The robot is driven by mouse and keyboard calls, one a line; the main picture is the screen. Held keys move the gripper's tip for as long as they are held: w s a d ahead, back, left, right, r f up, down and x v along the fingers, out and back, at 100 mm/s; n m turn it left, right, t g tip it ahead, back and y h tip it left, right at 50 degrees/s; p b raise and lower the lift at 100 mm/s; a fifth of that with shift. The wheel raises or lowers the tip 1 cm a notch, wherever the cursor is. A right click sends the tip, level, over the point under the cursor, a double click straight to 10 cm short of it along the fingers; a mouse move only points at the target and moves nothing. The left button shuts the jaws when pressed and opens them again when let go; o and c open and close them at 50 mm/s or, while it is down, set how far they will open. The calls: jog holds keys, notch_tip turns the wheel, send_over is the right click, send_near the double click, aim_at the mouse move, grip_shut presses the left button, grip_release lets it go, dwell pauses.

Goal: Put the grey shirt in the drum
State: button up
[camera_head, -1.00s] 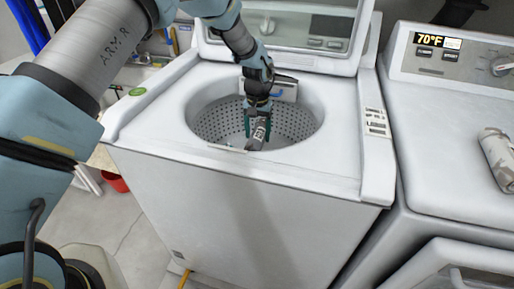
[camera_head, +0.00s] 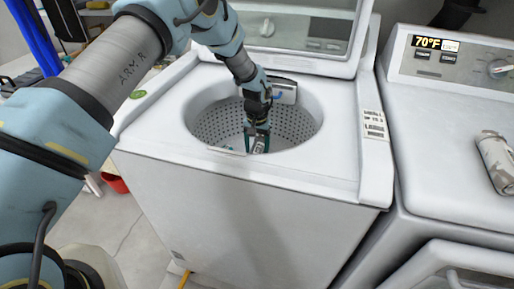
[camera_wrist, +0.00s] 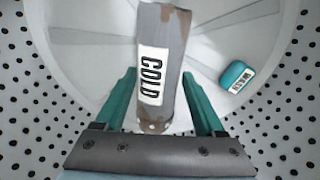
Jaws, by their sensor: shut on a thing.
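The grey shirt (camera_wrist: 164,35) is a rolled grey bundle with brown patches and a white label reading COLD. My gripper (camera_wrist: 160,80) is shut on it, with a teal finger on each side. In the head view my gripper (camera_head: 257,138) points down inside the mouth of the washer drum (camera_head: 212,127), and the shirt (camera_head: 259,147) shows small between its fingers. In the wrist view the drum's perforated wall (camera_wrist: 38,125) surrounds the shirt, with the drum floor beyond it. I cannot tell whether the shirt touches the floor.
A small teal bundle with a white label (camera_wrist: 237,77) lies in the drum, right of the shirt. The washer lid (camera_head: 290,30) stands open behind the opening. A second machine (camera_head: 440,130) stands on the right with a grey-white roll (camera_head: 496,160) on top.

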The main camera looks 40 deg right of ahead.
aim_at(257, 146)
jog(key=shift+f, duration=0.25)
jog(key=o, duration=1.5)
jog(key=shift+r, duration=0.1)
jog(key=shift+r, duration=0.25)
notch_tip(257, 146, up, 13)
jog(key=b, duration=0.2)
jog(key=shift+f+b, duration=0.2)
jog(key=shift+b, duration=0.15)
